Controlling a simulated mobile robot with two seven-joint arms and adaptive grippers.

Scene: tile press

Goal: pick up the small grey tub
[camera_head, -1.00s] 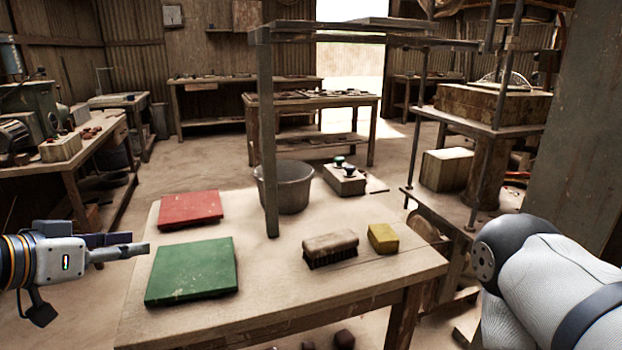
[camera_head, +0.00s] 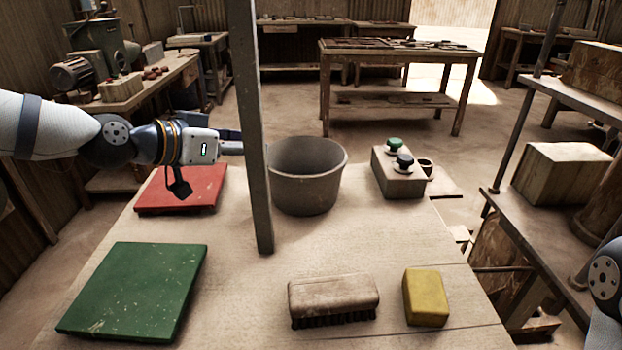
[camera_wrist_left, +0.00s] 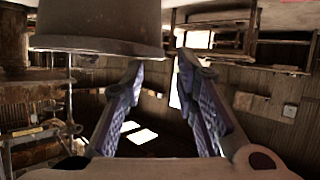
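The small grey tub (camera_head: 312,190) stands upright on the table, behind and to the right of a grey upright post (camera_head: 252,130). In the left wrist view the tub (camera_wrist_left: 100,28) fills the upper left, close to one fingertip but not between the fingers. My left gripper (camera_head: 232,142) is above and right of the red tile, left of the tub, its tip end partly hidden by the post. In the left wrist view its two fingers (camera_wrist_left: 160,68) are apart with nothing between them. My right gripper is out of view; only part of that arm shows at the right edge.
A red tile (camera_head: 182,190) and a green tile (camera_head: 133,292) lie on the left of the table (camera_head: 235,310). A brush (camera_head: 333,294) and yellow block (camera_head: 426,298) lie at the front right. A button box (camera_head: 398,175) stands right of the tub.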

